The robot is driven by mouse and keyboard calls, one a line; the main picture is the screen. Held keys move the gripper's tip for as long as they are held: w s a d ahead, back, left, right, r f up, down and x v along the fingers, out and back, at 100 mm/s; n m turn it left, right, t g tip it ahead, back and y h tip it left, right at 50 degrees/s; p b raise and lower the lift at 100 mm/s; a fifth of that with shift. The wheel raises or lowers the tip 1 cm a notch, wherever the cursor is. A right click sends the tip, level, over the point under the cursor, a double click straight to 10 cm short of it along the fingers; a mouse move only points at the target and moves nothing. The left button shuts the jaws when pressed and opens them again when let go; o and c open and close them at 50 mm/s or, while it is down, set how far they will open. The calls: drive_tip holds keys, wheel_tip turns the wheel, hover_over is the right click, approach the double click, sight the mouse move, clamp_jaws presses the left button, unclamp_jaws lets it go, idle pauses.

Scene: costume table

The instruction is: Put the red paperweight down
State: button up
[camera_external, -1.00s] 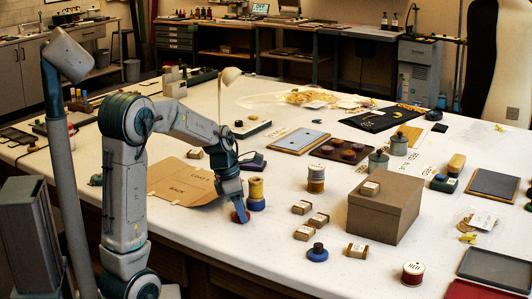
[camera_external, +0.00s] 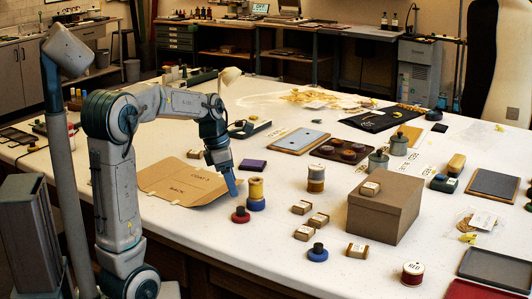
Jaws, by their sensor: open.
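The red paperweight (camera_external: 240,217), a low red disc with a dark knob, stands upright on the white table near its front edge, just right of the brown cardboard pattern. My gripper (camera_external: 231,192) is above it, apart from it, with its fingers pointing down. The gripper is open and holds nothing that I can see. The gap between the fingers is hard to make out at this angle.
A yellow spool on a blue base (camera_external: 256,194) stands close to the right of my gripper. A blue paperweight (camera_external: 317,253), small wooden blocks (camera_external: 318,221) and a brown box (camera_external: 384,208) are farther right. The cardboard pattern (camera_external: 178,184) lies left. The table's front edge is near.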

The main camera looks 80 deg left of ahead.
drive_tip(key=shift+v, duration=1.6)
drive_tip(key=s+d+f+m, duration=0.1)
drive_tip(key=d+f+m, duration=0.2)
drive_tip(key=d+m, duration=0.6)
drive_tip(key=s+d+f+m, duration=0.1)
drive_tip(key=d+f+m, duration=0.2)
drive_tip(key=d+m, duration=0.6)
drive_tip(key=s+d+f+m, duration=0.1)
drive_tip(key=d+f+m, duration=0.2)
drive_tip(key=d+m, duration=0.7)
drive_tip(key=m, duration=0.7)
drive_tip(key=shift+f+g, duration=0.2)
drive_tip(key=shift+g, duration=0.1)
drive_tip(key=shift+r, duration=0.15)
drive_tip(key=p+v, duration=0.2)
drive_tip(key=p, duration=0.1)
drive_tip(key=shift+w+r, duration=0.25)
drive_tip(key=shift+r, duration=0.2)
